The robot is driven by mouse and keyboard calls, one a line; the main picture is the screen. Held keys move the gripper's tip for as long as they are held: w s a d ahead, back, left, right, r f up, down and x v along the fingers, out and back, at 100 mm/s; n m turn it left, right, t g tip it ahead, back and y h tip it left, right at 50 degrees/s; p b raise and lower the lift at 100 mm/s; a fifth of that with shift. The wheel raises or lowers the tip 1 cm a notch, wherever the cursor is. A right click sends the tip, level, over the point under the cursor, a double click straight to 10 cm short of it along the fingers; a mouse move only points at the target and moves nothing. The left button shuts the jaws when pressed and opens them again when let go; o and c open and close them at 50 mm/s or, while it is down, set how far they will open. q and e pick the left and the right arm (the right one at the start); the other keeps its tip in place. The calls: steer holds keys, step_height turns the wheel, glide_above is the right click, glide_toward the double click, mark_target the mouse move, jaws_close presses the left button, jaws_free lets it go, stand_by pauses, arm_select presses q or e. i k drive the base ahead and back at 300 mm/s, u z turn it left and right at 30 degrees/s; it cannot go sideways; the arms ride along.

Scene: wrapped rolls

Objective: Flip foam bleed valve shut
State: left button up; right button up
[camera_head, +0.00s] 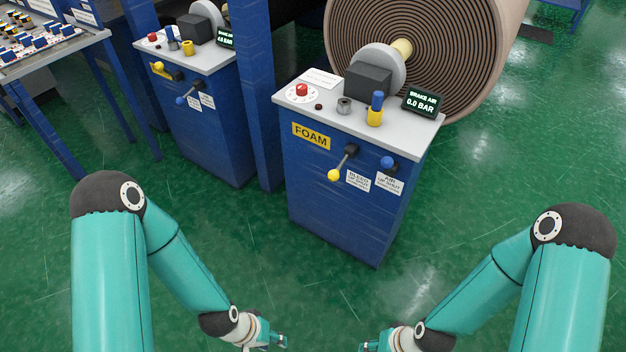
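The foam cabinet (330,212) is a blue box with a grey top and a yellow FOAM label (311,136). On its front is the bleed valve lever (344,164), with a yellow knob (334,175) pointing down and left from its pivot. The card beside it (358,180) reads BLEED, UP SHUT. My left gripper (281,342) and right gripper (371,346) are low at the bottom edge, in front of the cabinet and clear of it. Both look empty; their fingers are too small and cut off to judge the opening.
A blue-knobbed air valve (387,162) sits right of the bleed valve. A similar cabinet (208,125) stands left beyond a blue post (262,100). A large roll (470,50) is behind. Green floor in front is clear.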

mark_target(334, 175)
steer(key=i, duration=1)
steer(key=u, duration=0.05)
